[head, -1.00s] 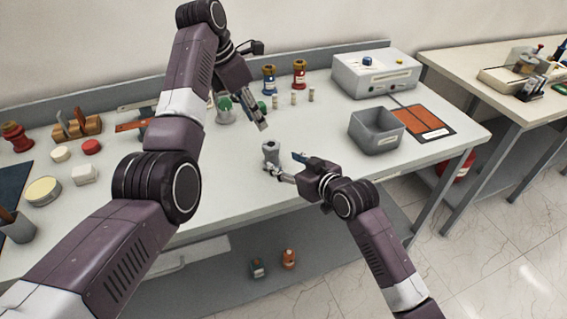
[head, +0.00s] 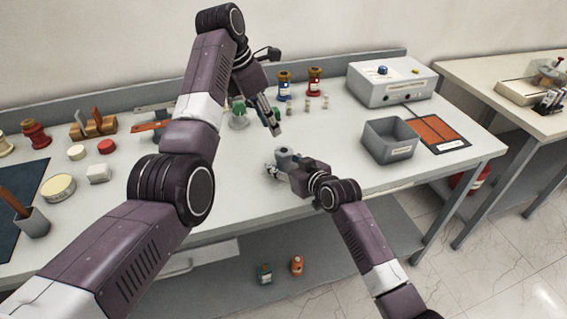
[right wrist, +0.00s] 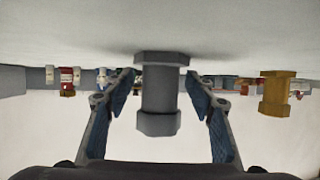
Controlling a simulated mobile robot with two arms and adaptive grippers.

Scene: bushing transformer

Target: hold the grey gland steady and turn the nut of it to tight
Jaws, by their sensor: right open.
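The grey gland (head: 285,154) stands upright on the near part of the bench in the head view, partly hidden by my right gripper. In the right wrist view, which looks upside down, the grey gland (right wrist: 158,95) has a wide hexagonal end at the bench and another hexagonal part at its free end. My right gripper (head: 277,169) is low at the bench; its open fingers (right wrist: 165,100) stand on either side of the gland, with a gap on both sides. My left gripper (head: 276,124) hangs above the bench just behind the gland, empty, its fingers apart.
A grey bin (head: 389,141) stands to the right, near an orange pad (head: 438,132) and a control box (head: 391,82). Blue (head: 284,85) and red (head: 315,81) bushings stand behind. A brass-coloured fitting (right wrist: 275,94) shows beside the right fingers.

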